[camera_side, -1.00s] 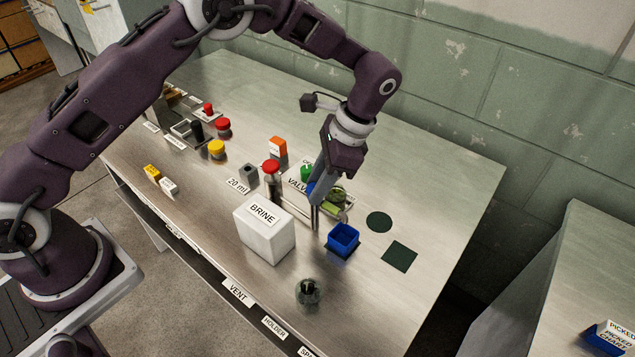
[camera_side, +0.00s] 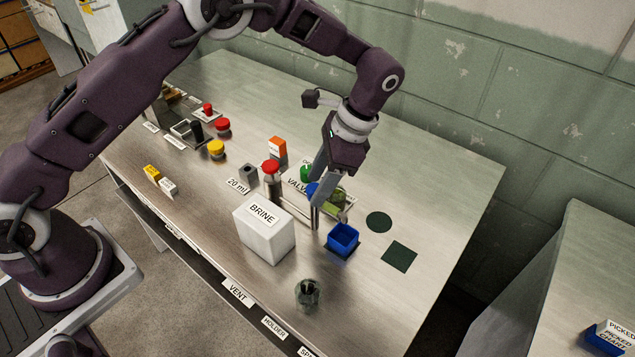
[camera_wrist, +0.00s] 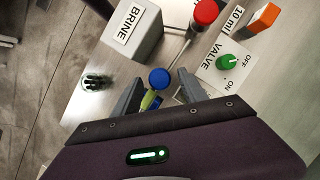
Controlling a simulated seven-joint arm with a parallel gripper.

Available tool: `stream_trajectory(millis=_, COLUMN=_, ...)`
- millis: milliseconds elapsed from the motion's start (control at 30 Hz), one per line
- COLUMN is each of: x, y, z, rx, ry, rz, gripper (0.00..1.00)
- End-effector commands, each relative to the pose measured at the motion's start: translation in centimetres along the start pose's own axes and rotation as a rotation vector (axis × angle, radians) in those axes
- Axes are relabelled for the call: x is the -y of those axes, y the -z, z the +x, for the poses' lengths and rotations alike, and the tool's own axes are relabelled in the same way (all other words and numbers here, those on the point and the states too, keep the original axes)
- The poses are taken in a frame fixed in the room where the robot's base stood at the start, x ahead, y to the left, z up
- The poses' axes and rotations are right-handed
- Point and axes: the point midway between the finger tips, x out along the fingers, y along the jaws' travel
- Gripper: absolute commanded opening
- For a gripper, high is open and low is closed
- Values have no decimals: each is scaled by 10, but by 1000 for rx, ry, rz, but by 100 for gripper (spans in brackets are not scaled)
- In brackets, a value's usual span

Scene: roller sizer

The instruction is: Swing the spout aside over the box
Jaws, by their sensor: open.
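The spout (camera_side: 296,210) is a thin metal pipe running from a red-topped post (camera_side: 271,168) towards a blue knob (camera_side: 312,189). A short vertical pipe stands below the knob. The small open blue box (camera_side: 343,237) is just right of this pipe's lower end. My gripper (camera_side: 321,190) is open at the blue knob. In the wrist view the round blue knob (camera_wrist: 159,78) shows between the gripper's two grey fingers (camera_wrist: 160,92), with something yellow-green just below it. I cannot tell whether a finger touches the knob.
A white BRINE box (camera_side: 266,238) stands left of the spout. A glass jar (camera_side: 308,293) with dark contents is in front. A green VALVE knob (camera_wrist: 230,61) and a tray of green pieces (camera_side: 337,201) are close behind. The right tabletop is clear beyond dark patches.

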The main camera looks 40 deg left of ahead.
Motion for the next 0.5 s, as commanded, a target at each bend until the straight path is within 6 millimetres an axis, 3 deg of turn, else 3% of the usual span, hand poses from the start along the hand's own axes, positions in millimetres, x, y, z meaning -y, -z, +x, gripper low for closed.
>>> stream_trajectory(millis=233, x=1, y=1, z=-50, rx=-5, ry=3, rz=-1, gripper=50)
stream_trajectory(millis=500, x=0, y=0, z=-64, rx=-1, ry=1, rz=0, gripper=50)
